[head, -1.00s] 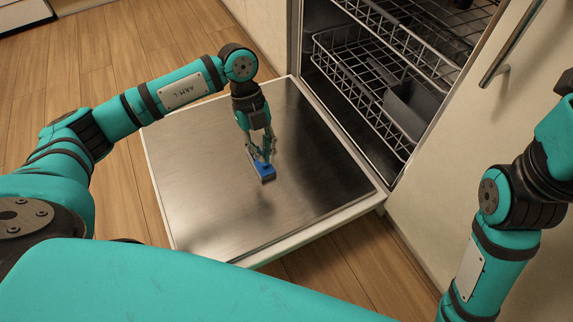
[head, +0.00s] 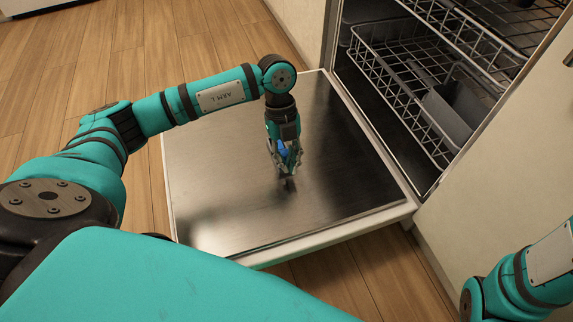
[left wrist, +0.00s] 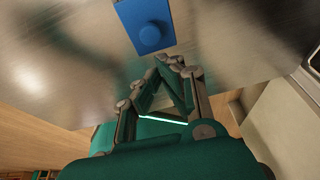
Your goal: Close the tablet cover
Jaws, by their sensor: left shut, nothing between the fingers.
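The blue tablet cover (left wrist: 160,10) with a round blue knob (left wrist: 150,36) is at the top of the left wrist view, beyond my fingertips. In the head view only a small blue patch of it (head: 283,147) shows; my left gripper hides the rest. I cannot tell whether the cover is closed. My left gripper (head: 288,183) points down over the steel inner door, shut and empty. In the left wrist view its fingertips (left wrist: 175,64) are close together, just short of the cover. My right gripper is out of view.
The open dishwasher door (head: 215,165) lies flat, its bare steel clear around the gripper. Wire racks (head: 410,85) and a grey basket (head: 448,118) are inside the machine at the right. Wooden floor (head: 140,50) is at the left, a cream cabinet front (head: 500,180) at the right.

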